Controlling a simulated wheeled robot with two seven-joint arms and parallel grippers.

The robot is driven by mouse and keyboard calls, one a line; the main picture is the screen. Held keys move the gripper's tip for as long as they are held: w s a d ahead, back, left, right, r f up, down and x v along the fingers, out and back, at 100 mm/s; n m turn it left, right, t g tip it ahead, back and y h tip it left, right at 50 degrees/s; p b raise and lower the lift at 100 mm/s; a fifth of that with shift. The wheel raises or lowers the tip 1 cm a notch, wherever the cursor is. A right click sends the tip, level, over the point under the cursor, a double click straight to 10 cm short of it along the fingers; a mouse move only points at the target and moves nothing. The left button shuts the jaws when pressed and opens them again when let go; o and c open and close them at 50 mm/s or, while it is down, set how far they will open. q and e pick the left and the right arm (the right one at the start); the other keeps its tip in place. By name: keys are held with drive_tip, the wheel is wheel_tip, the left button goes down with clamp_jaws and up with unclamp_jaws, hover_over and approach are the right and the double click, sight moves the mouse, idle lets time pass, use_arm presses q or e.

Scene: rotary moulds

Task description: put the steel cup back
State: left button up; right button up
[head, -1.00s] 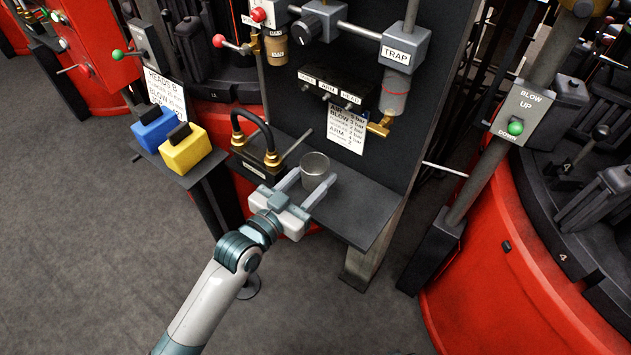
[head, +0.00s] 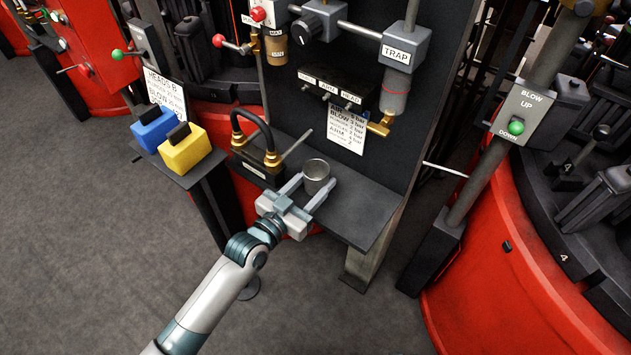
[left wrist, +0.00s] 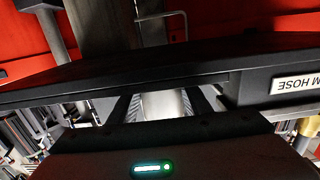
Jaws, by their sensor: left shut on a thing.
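The steel cup (head: 316,169) is a small open-topped metal cup, upright over the dark shelf (head: 362,213) below the panel. My left gripper (head: 317,182) is shut on it, with one finger on each side. I cannot tell if the cup's base touches the shelf. In the left wrist view the cup (left wrist: 166,105) shows as a bright metal surface between the two dark fingers, at the shelf's edge. My right gripper is not in view.
Brass hose fittings with a black hose (head: 255,130) stand left of the cup, and a thin rod slants up near it. A TRAP unit (head: 398,55) and a white card (head: 347,128) are on the panel behind. The shelf's right part is bare.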

use_arm(q)
drive_tip(key=shift+f, duration=0.1)
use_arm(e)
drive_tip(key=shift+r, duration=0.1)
use_arm(q)
drive_tip(key=shift+f, duration=0.15)
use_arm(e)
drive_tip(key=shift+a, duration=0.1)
use_arm(q)
drive_tip(key=o, duration=1.2)
drive_tip(key=shift+s+a, duration=0.1)
drive_tip(key=shift+s, duration=0.1)
drive_tip(key=v, duration=1.1)
drive_tip(key=shift+s+a+b, duration=0.15)
drive_tip(key=shift+s+b, duration=0.1)
drive_tip(key=shift+b, duration=0.15)
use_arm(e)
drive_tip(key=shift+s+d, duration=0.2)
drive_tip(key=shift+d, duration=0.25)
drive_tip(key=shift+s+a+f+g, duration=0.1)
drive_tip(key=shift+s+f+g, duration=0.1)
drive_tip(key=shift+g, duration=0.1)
